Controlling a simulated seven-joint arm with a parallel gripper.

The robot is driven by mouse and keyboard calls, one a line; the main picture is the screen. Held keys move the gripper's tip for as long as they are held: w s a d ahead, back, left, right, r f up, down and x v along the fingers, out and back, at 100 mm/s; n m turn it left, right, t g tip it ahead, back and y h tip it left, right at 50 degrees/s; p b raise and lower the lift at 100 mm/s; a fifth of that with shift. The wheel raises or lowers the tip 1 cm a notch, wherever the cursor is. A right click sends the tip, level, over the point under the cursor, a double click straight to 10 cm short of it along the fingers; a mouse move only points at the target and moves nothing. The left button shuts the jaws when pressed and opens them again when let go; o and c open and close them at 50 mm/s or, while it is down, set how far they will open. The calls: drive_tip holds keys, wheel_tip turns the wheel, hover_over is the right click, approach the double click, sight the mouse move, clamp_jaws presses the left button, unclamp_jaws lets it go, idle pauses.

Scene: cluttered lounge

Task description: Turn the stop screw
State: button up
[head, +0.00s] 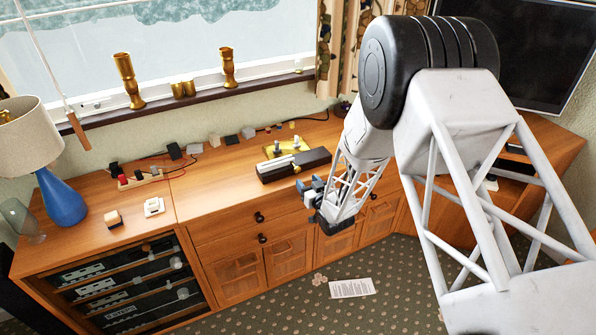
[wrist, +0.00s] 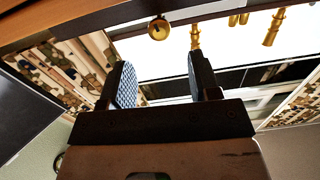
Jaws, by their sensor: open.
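The stop screw appears to be the round brass knob (wrist: 159,28) near the top middle of the wrist view, just beyond the space between my fingertips. In the head view a small brass knob (head: 297,169) shows on the front of a long black block (head: 275,173) on the wooden cabinet. My gripper (head: 308,188) is in front of the cabinet's front edge, just below and right of that knob. In the wrist view my gripper (wrist: 160,65) is open, with blue pads facing each other and nothing between them. The knob looks apart from both fingers.
A brass plate (head: 287,147) with pale pegs lies behind the block. A power strip (head: 140,180), small blocks and cables lie on the cabinet top (head: 215,185). A blue lamp (head: 66,205) stands at left. Brass candlesticks (head: 128,80) stand on the sill.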

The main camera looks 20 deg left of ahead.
sight(298, 171)
drive_tip(key=shift+w+a, duration=0.1)
idle(0.3)
drive_tip(key=shift+x, duration=3.8)
drive_tip(key=c, duration=0.9)
drive_tip(key=shift+c, duration=0.2)
